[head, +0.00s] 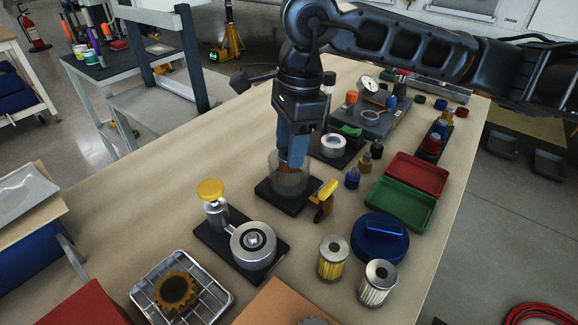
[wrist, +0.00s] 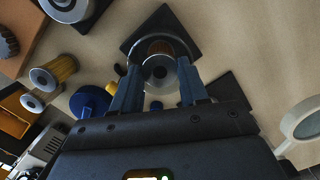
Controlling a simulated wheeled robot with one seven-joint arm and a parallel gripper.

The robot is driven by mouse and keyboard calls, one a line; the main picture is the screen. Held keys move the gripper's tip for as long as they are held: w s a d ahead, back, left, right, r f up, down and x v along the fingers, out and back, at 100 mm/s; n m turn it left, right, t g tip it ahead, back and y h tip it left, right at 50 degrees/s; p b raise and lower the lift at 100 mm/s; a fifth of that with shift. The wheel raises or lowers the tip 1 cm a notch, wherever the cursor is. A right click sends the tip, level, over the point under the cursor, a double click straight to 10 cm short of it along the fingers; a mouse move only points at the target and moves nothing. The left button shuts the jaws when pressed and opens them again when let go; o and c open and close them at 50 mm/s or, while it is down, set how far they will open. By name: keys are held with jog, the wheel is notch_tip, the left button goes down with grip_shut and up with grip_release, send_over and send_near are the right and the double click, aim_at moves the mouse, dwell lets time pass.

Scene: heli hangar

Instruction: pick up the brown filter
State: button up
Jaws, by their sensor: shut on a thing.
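The brown filter (head: 289,178) stands inside a clear cylindrical bowl (head: 273,172) on a black square base (head: 275,199), in the middle of the table. My gripper (head: 293,162) points down from above, and its blue fingers reach to the top of the bowl. It is shut on the filter, whose grey top with a dark centre hole (wrist: 159,72) shows between the fingers in the wrist view. The filter's lower part is seen only through the clear wall; I cannot tell whether it touches the bottom.
A yellow-handled tool (head: 324,200) stands just right of the base. A yellow filter (head: 333,257), a white filter (head: 377,283) and a blue round lid (head: 380,238) are nearer the front. A yellow-knobbed fixture (head: 250,245) is front left.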

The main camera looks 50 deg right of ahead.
jog(key=shift+c, duration=1)
jog(key=shift+r+p, duration=0.7)
jog(key=shift+r, duration=2.35)
